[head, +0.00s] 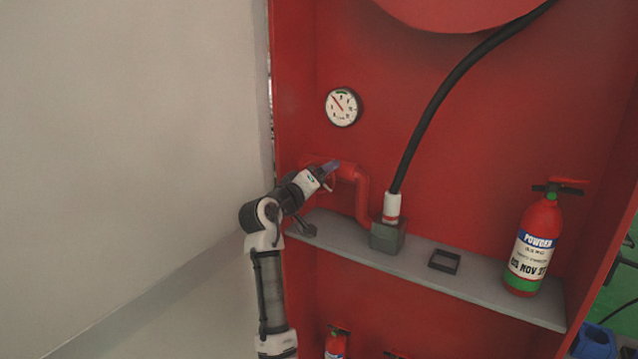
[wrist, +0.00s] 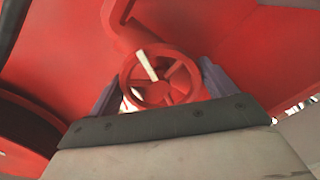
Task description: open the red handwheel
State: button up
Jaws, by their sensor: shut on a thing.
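The red handwheel (wrist: 178,84) shows in the wrist view as a spoked ring with a pale bar across its upper part. My gripper (wrist: 160,88) has one purple finger on each side of the wheel and is shut on its rim. In the head view my gripper (head: 331,167) is at the left end of the red pipe (head: 361,190), inside the red cabinet. There the handwheel is mostly hidden behind my gripper.
A grey shelf (head: 480,287) runs below the pipe. A fire extinguisher (head: 535,245) stands on its right part, with a small dark frame (head: 444,261) to the left. A black hose (head: 440,95) rises from the pipe fitting. A gauge (head: 342,107) is above. A pale wall (head: 130,130) lies left.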

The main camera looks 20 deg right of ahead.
dwell(0.6)
jog(key=o, duration=0.9)
jog(key=shift+c, duration=0.2)
jog(key=b+v, duration=0.2)
jog(key=v, duration=1.1)
jog(key=shift+s+a, duration=0.25)
jog(key=shift+a, duration=0.05)
